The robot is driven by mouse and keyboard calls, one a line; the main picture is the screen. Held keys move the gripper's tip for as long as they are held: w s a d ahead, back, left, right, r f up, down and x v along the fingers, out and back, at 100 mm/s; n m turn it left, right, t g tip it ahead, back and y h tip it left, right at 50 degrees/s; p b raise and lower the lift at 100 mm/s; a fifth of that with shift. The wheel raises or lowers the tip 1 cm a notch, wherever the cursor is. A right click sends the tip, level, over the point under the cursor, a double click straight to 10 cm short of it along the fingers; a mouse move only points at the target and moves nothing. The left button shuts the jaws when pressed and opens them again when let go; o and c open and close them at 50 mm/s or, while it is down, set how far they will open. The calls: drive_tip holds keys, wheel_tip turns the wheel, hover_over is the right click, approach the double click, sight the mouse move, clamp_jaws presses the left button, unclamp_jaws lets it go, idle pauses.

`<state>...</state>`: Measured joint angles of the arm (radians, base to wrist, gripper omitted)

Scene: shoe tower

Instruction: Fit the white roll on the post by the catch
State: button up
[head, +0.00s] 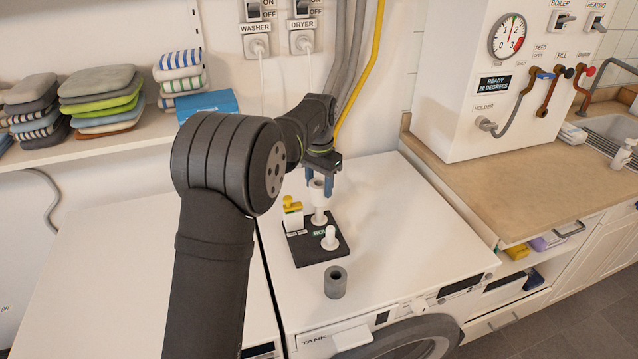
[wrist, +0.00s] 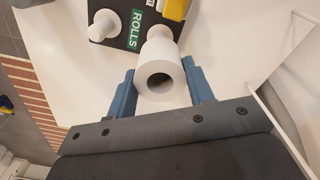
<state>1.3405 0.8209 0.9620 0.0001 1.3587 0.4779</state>
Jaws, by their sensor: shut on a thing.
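The white roll (head: 317,199) is upright between the fingers of my gripper (head: 320,187). In the wrist view the roll (wrist: 162,62) shows its open end, with a blue finger on each side. My gripper is shut on it. The roll is over the post by the catch (head: 319,219), whose foot shows below it. I cannot tell whether the post's tip is inside the roll. The yellow catch (head: 292,204) sits on a white block at the board's back left. A second, bare white post (head: 330,238) stands nearer the front.
The dark board (head: 322,256), marked ROLLS in the wrist view, lies on the white machine top (head: 385,215). A grey roll (head: 335,283) stands in front of the board. A shelf with folded cloths (head: 100,90) and a blue box (head: 207,105) is at the back left.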

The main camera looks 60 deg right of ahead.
sight(319, 202)
drive_tip(key=shift+f, duration=3.55)
drive_tip(key=o, duration=1.2)
drive_tip(key=shift+c, duration=0.2)
wheel_tip(319, 202, up, 17)
drive_tip(key=shift+r, duration=0.2)
wheel_tip(319, 202, down, 18)
drive_tip(key=shift+r, duration=0.4)
